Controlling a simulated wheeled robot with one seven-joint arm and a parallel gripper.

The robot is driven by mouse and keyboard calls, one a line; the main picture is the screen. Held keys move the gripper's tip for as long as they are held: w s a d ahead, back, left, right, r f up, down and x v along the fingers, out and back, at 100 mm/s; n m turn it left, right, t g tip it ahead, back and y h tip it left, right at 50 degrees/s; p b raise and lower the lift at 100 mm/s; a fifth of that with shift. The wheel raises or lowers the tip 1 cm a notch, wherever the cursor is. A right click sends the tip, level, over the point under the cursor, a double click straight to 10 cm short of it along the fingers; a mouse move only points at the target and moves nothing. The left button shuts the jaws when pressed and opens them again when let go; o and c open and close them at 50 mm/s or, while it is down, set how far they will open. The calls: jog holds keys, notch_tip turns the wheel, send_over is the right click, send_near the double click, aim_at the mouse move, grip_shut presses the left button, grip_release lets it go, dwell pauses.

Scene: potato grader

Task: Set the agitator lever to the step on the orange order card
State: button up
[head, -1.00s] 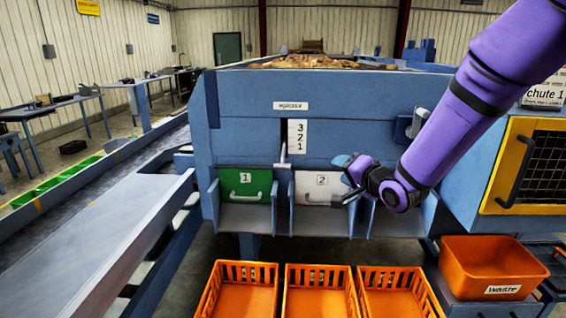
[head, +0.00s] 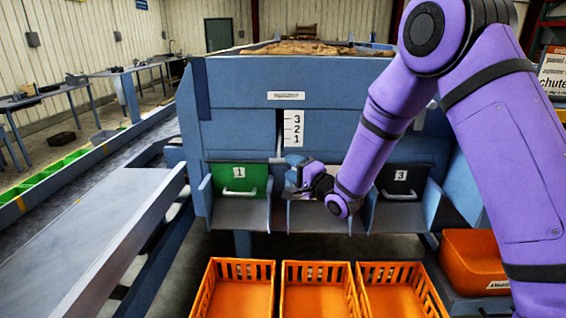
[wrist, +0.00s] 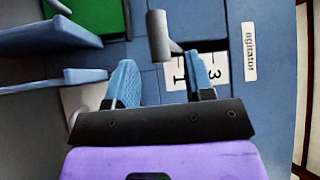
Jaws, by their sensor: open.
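The agitator lever is a grey handle in a dark vertical slot; in the wrist view its round grip (wrist: 158,36) stands out from the panel, level with about the 1. A white scale (head: 293,128) marked 3, 2, 1 from the top is beside the slot. My gripper (head: 300,172) is just below the scale and partly hides the lever in the head view. In the wrist view my gripper (wrist: 162,78) is open and empty, with the grip ahead of its blue fingers, apart from them. The orange-topped order card (head: 552,75) is cut off by the right edge; only parts of words, including "chute", show.
A green chute door 1 (head: 240,180) is left of my gripper and a dark door 3 (head: 402,182) is right. Several orange crates (head: 318,300) stand below. An orange waste bin (head: 470,255) is at the right, partly behind my arm.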

aim_at(283, 162)
jog(key=shift+x, duration=2.1)
jog(key=shift+r, duration=0.1)
grip_shut()
